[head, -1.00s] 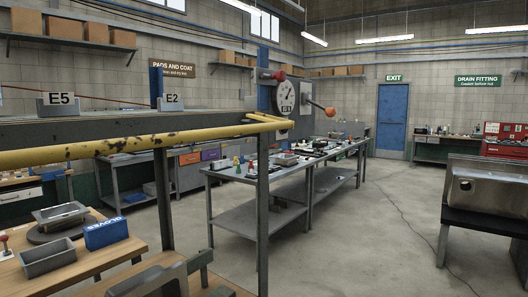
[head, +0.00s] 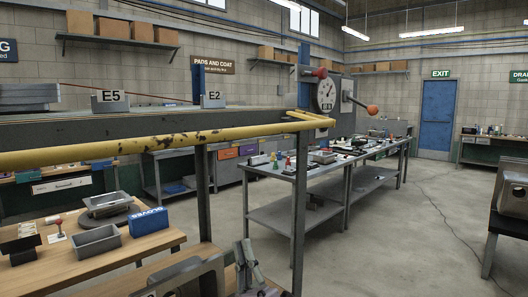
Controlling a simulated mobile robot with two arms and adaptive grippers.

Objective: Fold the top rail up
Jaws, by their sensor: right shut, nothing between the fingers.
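The top rail (head: 150,141) is a yellow tube with chipped paint. It runs level along the front of a grey shelf (head: 60,127), from the left edge of the head view to a yellow end piece (head: 308,116) near a dark post. My right gripper (head: 246,256) shows low in the head view, below the rail and apart from it. Its fingers are shut and empty. My left gripper is not in view.
Below is a wooden bench (head: 150,243) with trays and a blue glove box (head: 147,219). A grey metal table (head: 290,215) stands behind.

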